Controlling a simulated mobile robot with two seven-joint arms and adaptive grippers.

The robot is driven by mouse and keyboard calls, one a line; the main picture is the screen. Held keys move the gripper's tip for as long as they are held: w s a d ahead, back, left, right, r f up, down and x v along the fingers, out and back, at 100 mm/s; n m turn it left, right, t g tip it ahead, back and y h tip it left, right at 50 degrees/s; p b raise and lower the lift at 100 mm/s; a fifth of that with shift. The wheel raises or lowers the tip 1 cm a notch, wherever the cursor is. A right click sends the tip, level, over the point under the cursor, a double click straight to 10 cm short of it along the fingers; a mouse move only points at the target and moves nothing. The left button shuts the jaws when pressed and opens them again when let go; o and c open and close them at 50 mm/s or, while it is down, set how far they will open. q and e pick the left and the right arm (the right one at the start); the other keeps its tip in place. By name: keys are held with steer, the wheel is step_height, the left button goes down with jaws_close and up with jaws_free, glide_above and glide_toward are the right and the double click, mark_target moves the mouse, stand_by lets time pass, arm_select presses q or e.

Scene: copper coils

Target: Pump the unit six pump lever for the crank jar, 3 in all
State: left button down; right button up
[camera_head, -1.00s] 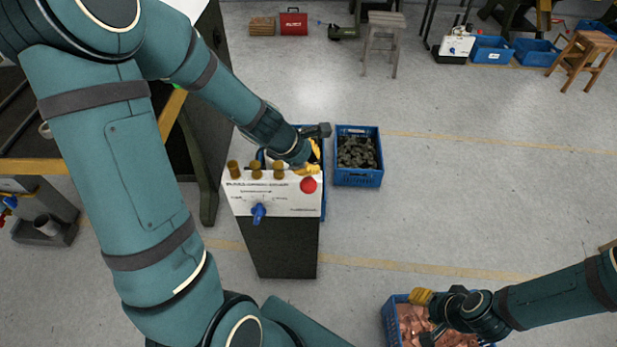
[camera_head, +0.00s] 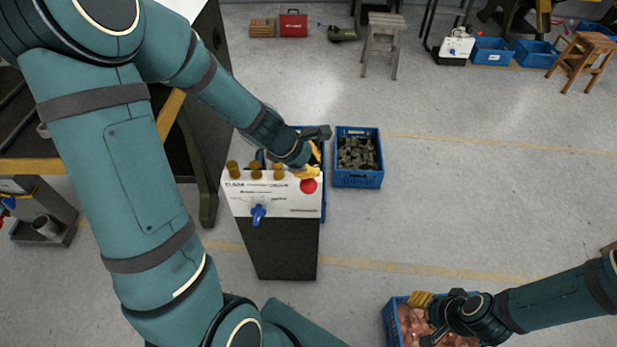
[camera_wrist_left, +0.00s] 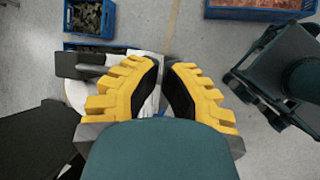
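The pump unit (camera_head: 283,240) is a dark cabinet with a white top panel, a blue knob (camera_head: 258,214), a red button (camera_head: 308,186) and brass caps. My left gripper (camera_head: 314,160) is at the unit's back right corner, beside the red button. In the left wrist view its yellow fingers (camera_wrist_left: 165,75) stand a little apart, with white surface showing between them. A dark block on a grey rod (camera_wrist_left: 85,66), perhaps the lever, lies just left of the fingers. Whether they touch it is unclear. My right gripper (camera_head: 422,312) is over a crate of copper pieces; its fingers are partly hidden.
A blue crate of dark parts (camera_head: 358,180) stands right of the unit. The copper crate (camera_head: 393,322) is at the bottom. A dark bench with a yellow edge (camera_head: 172,115) is on the left. A stool (camera_head: 383,40) stands behind. The floor at centre right is clear.

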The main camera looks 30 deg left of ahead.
mark_target(311, 184)
arm_select(q)
steer(key=shift+s+d+f+b, duration=0.1)
steer(key=shift+s+f+b, duration=0.05)
steer(key=shift+f+b, duration=0.95)
steer(key=shift+s+d+f+b, duration=0.1)
steer(key=shift+s+f+b, duration=0.05)
steer(key=shift+f+b, duration=0.9)
arm_select(e)
steer(key=shift+s+a+f, duration=0.1)
steer(key=shift+s+f, duration=0.15)
steer(key=shift+f, duration=0.45)
steer(key=shift+s+d+f, duration=0.1)
steer(key=shift+s+f, duration=0.15)
steer(key=shift+f, duration=0.5)
steer(key=shift+s+a+f, duration=0.1)
steer(key=shift+s+f, duration=0.15)
steer(key=shift+f, duration=0.45)
arm_select(q)
steer(key=shift+s+f+b, duration=0.1)
steer(key=shift+f+b, duration=0.9)
steer(key=shift+b, duration=0.1)
arm_select(e)
steer(key=shift+f, duration=1.1)
arm_select(q)
steer(key=shift+r, duration=0.1)
arm_select(e)
steer(key=shift+r, duration=0.1)
